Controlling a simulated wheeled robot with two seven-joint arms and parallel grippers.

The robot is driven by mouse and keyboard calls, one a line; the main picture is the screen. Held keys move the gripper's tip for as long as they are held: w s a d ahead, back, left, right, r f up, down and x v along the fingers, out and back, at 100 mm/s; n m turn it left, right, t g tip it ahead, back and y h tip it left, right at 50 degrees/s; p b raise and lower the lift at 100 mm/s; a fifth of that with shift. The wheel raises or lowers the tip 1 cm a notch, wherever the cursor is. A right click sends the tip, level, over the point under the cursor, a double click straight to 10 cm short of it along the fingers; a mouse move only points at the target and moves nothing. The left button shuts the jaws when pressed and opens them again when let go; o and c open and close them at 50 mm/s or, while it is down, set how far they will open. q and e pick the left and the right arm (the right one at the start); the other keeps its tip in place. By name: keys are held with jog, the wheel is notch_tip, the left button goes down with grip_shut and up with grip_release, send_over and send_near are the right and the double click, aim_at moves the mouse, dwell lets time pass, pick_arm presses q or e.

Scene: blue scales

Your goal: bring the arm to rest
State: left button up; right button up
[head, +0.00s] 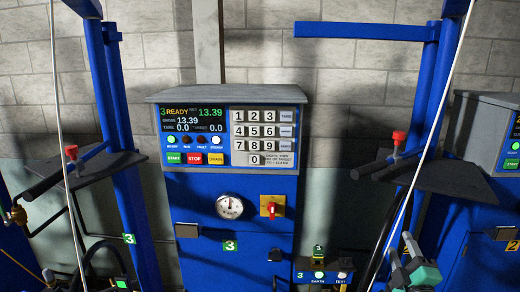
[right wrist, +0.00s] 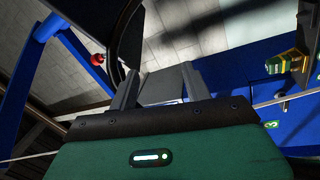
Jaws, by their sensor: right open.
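My right gripper (head: 401,246) is low at the right of the head view, in front of the blue scale station 3 (head: 262,218) and to the right of its middle. Its two grey fingers point up and stand apart. In the right wrist view, the gripper (right wrist: 159,72) is open, with nothing held between the fingers. Its green body fills the bottom of that view. My left gripper is not in view.
The station's console (head: 231,138) reads 13.39 and shows READY. A gauge (head: 229,206) and a red-yellow switch (head: 272,206) sit below it. Blue posts (head: 436,110) and dark side shelves (head: 448,178) flank it. A small earth/test box (head: 322,270) stands left of my right gripper.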

jog(key=s+a+f+m+g+h, duration=0.1)
jog(key=s+a+f+m+g, duration=0.1)
jog(key=s+f+m+g, duration=0.45)
jog(key=s+a+f+m+g+h, duration=0.1)
jog(key=s+f+m+g, duration=0.15)
jog(key=s+f, duration=0.7)
jog(key=s+a+f+m+g+y, duration=0.1)
jog(key=s+a+f+g+y, duration=0.1)
jog(key=s+a+f+g, duration=0.45)
jog(key=s+a+f+m+g+y, duration=0.2)
jog(key=s+f, duration=0.2)
jog(key=s, duration=0.6)
notch_tip(320, 180, down, 30)
jog(key=s+d+f+g, duration=0.1)
jog(key=s+d+f, duration=0.1)
jog(key=s+f, duration=0.7)
jog(key=s+d+f+g, duration=0.1)
jog(key=s+d+f, duration=0.1)
jog(key=s+f, duration=0.8)
notch_tip(320, 180, down, 2)
jog(key=shift+f+n+h, duration=0.1)
jog(key=shift+n+h, duration=0.2)
